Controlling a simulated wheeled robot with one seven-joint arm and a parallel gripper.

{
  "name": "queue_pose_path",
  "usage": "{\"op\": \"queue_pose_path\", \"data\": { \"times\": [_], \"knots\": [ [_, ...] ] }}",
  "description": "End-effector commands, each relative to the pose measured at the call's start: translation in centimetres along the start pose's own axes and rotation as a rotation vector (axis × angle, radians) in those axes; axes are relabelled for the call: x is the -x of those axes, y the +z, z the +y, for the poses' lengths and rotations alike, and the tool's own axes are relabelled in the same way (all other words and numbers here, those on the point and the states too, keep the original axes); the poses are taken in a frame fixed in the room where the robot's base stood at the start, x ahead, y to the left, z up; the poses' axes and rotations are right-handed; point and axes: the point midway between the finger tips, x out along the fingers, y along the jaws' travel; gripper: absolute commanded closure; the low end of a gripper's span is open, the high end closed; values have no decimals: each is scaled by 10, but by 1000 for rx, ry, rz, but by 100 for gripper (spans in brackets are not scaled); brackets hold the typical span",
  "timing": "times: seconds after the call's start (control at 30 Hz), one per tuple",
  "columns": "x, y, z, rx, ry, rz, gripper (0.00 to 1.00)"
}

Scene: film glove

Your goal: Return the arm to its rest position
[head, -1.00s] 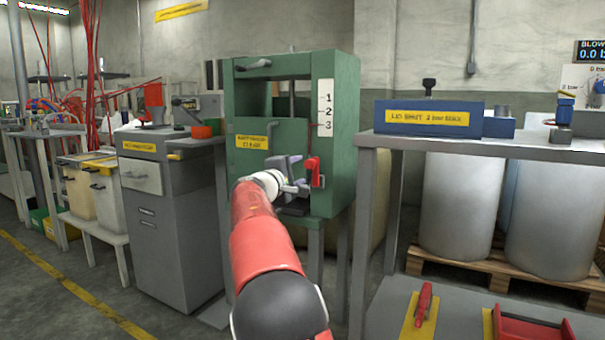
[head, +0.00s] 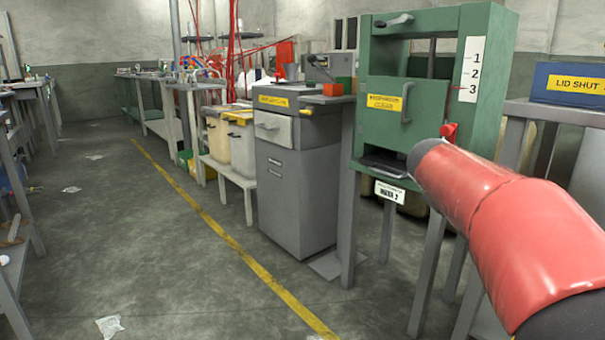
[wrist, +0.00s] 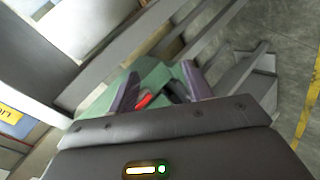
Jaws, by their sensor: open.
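My gripper (wrist: 158,88) shows in the wrist view with its two purplish-grey fingers apart. I see nothing held between them; a small red part and a dark part show beyond and between the fingers. In the head view my red arm enters from the lower right and reaches toward the green cabinet (head: 377,144). The gripper itself is hidden there behind the arm's dark end. A red handle (head: 449,132) on the cabinet shows just above the arm.
A grey cabinet (head: 290,195) stands left of the green one, with pale bins (head: 238,150) beyond it. A blue box labelled "LID SHUT" (head: 570,84) is at the right. Open floor (head: 150,250) with a yellow line lies at the left.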

Motion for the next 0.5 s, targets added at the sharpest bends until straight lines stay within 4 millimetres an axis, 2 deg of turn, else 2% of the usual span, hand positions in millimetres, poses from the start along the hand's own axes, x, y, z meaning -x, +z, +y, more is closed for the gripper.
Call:
{"op": "queue_pose_path", "data": {
  "times": [0.03,0.2,0.3,0.5],
  "knots": [
    [19,24,-17,-61,-80,4,50],
    [80,93,-93,-237,-346,-6,50],
    [113,127,-135,-311,-470,-19,50],
    [158,178,-202,-415,-640,-48,50]
  ]
}}
